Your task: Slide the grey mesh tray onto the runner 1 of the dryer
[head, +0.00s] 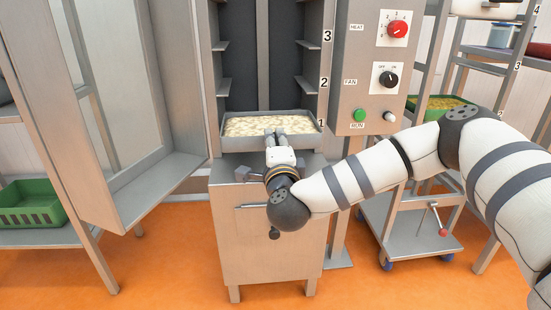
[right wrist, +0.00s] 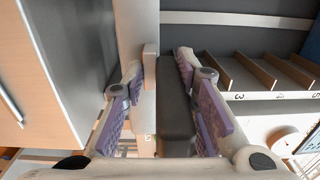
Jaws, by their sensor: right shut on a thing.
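The grey mesh tray (head: 233,142), filled with pale slices, sits level at the lowest runners of the open dryer (head: 265,50), beside the number 1. Its front wall faces me, at the front of the opening. My right gripper (head: 276,136) is shut on the middle of the tray's front edge. In the right wrist view the purple-padded fingers of this gripper (right wrist: 165,75) stand on either side of a grey wall. The tray's rear edge and its contact with the runners cannot be made out. My left gripper is not in view.
The dryer door (head: 125,110) stands open at left. Runners 2 and 3 (head: 222,83) above the tray are empty. The control panel (head: 375,70) stands at right, above my forearm. A wheeled rack with a green crate (head: 440,103) is farther right. A green basket (head: 30,203) sits at left.

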